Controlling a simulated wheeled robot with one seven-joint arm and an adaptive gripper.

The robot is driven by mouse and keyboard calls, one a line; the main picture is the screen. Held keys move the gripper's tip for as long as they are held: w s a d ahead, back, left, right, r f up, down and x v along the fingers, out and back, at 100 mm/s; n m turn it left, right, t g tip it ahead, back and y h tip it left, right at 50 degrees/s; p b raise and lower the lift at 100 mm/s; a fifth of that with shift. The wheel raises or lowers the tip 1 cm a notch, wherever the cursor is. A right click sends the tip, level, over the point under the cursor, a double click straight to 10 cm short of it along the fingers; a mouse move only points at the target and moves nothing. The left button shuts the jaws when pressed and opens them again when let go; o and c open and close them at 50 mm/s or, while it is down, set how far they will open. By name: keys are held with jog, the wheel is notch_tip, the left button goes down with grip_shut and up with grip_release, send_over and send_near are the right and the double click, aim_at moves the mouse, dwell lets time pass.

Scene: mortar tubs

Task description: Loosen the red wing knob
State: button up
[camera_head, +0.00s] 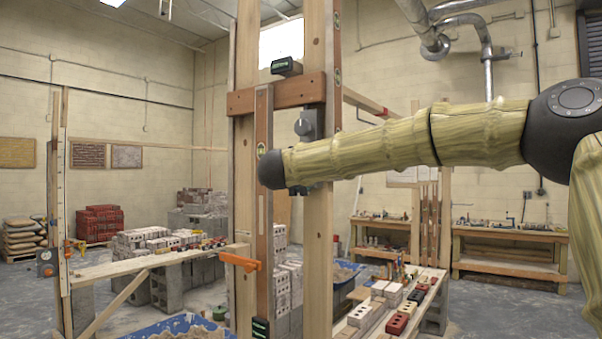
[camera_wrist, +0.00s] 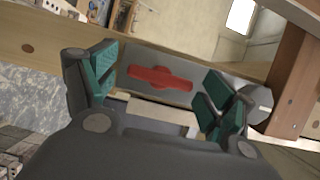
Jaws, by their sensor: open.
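The red wing knob (camera_wrist: 160,78) shows in the wrist view, with two flat wings and a thicker middle, on a grey plate (camera_wrist: 127,88) against a wooden post. Its wings run nearly along the line between my fingers, tilted slightly. My gripper (camera_wrist: 158,86) is open, with one green-padded finger on each side of the knob. Gaps show between the wing tips and both pads; I cannot tell how deep the fingers reach. In the head view, my arm crosses in front of the wooden posts, and the red knob cannot be made out there.
Upright wooden posts (camera_head: 319,230) and a reddish crosspiece (camera_head: 276,94) stand close around my wrist. An orange clamp (camera_head: 240,262) juts from the post below. A bench with bricks (camera_head: 397,324) is at the lower right. Open floor (camera_head: 505,314) lies further right.

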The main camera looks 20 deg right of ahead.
jog(key=shift+s, duration=0.1)
jog(key=v, duration=1.2)
